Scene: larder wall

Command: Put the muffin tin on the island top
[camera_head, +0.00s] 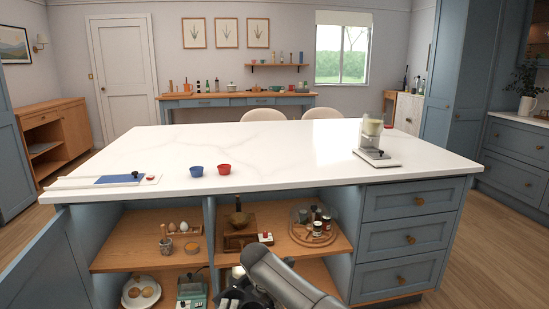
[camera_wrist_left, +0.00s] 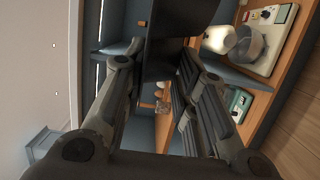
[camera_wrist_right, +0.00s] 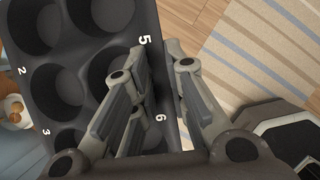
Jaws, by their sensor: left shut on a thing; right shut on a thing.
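The muffin tin (camera_wrist_right: 60,55) is a dark tray with round cups and white numbers, filling the left of the right wrist view. My right gripper (camera_wrist_right: 156,62) is shut on its rim beside the numbers 5 and 6. In the left wrist view my left gripper (camera_wrist_left: 160,62) is shut on a dark piece (camera_wrist_left: 172,35), which looks like part of the muffin tin. In the head view one of my arms reaches in at the bottom edge, and the tin cannot be made out clearly there. The island top (camera_head: 270,150) is white marble, above and beyond that arm.
The middle is clear. Open shelves below hold a turntable (camera_head: 305,238) with jars and a plate (camera_head: 141,292).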

